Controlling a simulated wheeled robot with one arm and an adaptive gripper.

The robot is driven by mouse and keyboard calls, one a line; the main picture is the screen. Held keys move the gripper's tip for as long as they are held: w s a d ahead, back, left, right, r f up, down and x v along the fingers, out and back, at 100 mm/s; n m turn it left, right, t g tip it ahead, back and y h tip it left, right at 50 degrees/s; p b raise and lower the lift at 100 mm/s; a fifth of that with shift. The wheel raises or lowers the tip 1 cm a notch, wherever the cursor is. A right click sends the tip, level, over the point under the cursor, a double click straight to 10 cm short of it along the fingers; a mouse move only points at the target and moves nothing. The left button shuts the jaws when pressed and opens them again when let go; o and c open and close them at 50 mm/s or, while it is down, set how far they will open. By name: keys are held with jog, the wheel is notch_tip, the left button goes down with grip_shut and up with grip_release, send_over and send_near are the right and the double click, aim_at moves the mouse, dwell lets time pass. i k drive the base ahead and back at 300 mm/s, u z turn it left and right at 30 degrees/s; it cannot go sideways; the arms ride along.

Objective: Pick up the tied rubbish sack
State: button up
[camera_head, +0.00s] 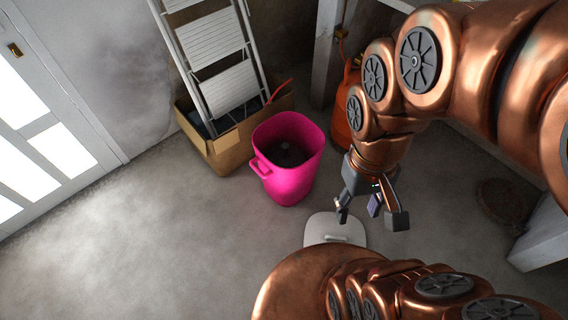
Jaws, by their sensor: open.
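A bright pink bin (290,178) stands upright and open on the concrete floor, near the middle of the view. A dark sack (287,155) shows inside it, low down, with a small paler spot on top that may be its tied neck. The bin's walls hide the rest of the sack. My gripper (370,214) hangs to the right of the bin, fingers spread and pointing down, with nothing between them. It appears apart from the bin.
A pale lid (335,231) with a handle lies on the floor below my gripper. A cardboard box (226,146) holding a stepladder (215,50) stands behind the bin. An orange container (342,127) stands behind my arm. The floor at left is clear, up to a door (50,110).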

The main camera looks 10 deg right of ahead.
aim_at(285, 155)
jog(key=u, duration=0.3)
jog(key=k, duration=0.35)
jog(key=u, duration=1.6)
jog(key=i, duration=1.35)
jog(key=z, duration=1.15)
jog(key=i, duration=0.8)
jog(key=z, duration=0.9)
